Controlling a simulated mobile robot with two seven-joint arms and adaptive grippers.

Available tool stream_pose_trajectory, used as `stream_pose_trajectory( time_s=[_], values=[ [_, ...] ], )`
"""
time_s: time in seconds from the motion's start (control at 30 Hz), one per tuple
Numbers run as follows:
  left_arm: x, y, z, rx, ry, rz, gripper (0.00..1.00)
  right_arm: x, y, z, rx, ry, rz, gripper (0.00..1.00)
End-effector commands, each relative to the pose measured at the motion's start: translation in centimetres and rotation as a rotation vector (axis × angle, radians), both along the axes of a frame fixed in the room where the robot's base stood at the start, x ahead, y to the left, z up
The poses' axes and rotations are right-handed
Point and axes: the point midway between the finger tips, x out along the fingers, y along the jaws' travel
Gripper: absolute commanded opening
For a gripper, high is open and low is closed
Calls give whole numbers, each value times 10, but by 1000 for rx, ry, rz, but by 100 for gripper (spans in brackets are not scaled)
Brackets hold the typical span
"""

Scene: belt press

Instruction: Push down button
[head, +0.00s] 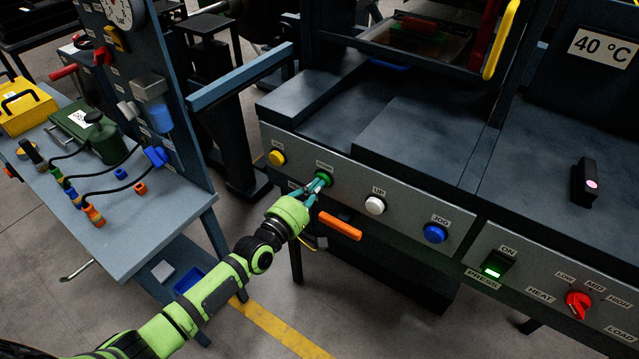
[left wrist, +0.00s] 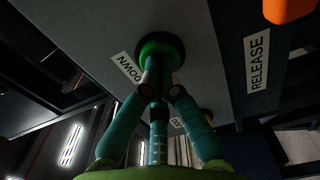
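The green DOWN button (head: 328,180) sits in a round dark collar on the press's grey front panel. It also shows in the left wrist view (left wrist: 160,46), beside its DOWN label. My left gripper (head: 320,184) is right in front of it. In the left wrist view, the teal fingers (left wrist: 160,88) draw together at their tips, with nothing between them. The tips cover the lower part of the button; whether they touch it or press it in I cannot tell. My right gripper is in neither view.
A yellow button (head: 277,158) is left of the green one; a white UP button (head: 375,205) and blue JOG button (head: 435,233) are right. An orange RELEASE handle (head: 340,226) juts out below. A workbench (head: 150,215) stands at left.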

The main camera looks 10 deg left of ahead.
Motion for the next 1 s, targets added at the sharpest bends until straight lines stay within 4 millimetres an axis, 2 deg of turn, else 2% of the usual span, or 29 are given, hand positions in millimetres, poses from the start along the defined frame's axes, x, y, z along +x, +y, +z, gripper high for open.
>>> stream_pose_trajectory(
  time_s=[0.33,1.0],
  values=[
    [-1,0,1,0,0,0,0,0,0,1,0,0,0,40],
    [-44,16,1,0,1,0,0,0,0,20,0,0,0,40]
  ],
)
